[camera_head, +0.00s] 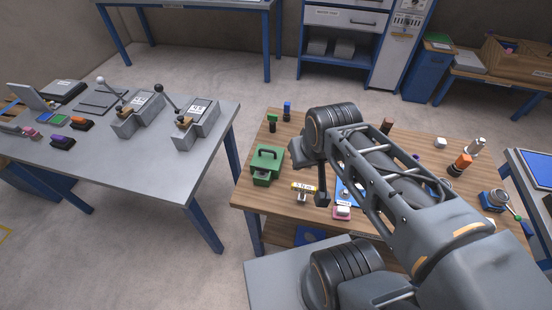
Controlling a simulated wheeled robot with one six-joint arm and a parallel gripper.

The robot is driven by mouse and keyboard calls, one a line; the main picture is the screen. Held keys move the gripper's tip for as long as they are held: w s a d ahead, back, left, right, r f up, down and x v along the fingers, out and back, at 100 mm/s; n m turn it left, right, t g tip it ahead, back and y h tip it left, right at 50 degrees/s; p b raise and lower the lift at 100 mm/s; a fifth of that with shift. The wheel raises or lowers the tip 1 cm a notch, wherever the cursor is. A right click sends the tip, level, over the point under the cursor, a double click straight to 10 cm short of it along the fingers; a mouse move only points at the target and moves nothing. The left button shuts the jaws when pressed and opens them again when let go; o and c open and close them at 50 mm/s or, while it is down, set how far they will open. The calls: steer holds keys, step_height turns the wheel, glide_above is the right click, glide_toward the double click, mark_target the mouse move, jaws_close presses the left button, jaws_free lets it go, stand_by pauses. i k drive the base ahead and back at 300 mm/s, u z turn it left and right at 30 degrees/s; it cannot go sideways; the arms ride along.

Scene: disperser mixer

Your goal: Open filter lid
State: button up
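No part is clearly readable as the filter lid. A green box with a dark handle (267,165) stands on the left part of the wooden table (252,194). A blue-and-silver round device with a green-tipped lever (495,199) stands at the table's right end. My arm reaches in from the lower right over the table. Its dark end, my gripper (322,200), points down right of the green box, apart from it and near a small yellow-labelled item (302,190). Its fingers are too small to make out. My arm hides the table's middle.
A blue-legged metal table (200,155) at left holds two lever devices (138,112) (196,124). Small red, green and blue items and an orange-topped container (460,164) stand on the wooden table. Open floor lies between the tables and a back cabinet (345,45).

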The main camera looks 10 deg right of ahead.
mark_target(267, 156)
steer(key=z, duration=1.95)
steer(key=k, duration=1.1)
steer(key=u, duration=1.9)
steer(key=i, duration=1)
steer(key=z, duration=0.05)
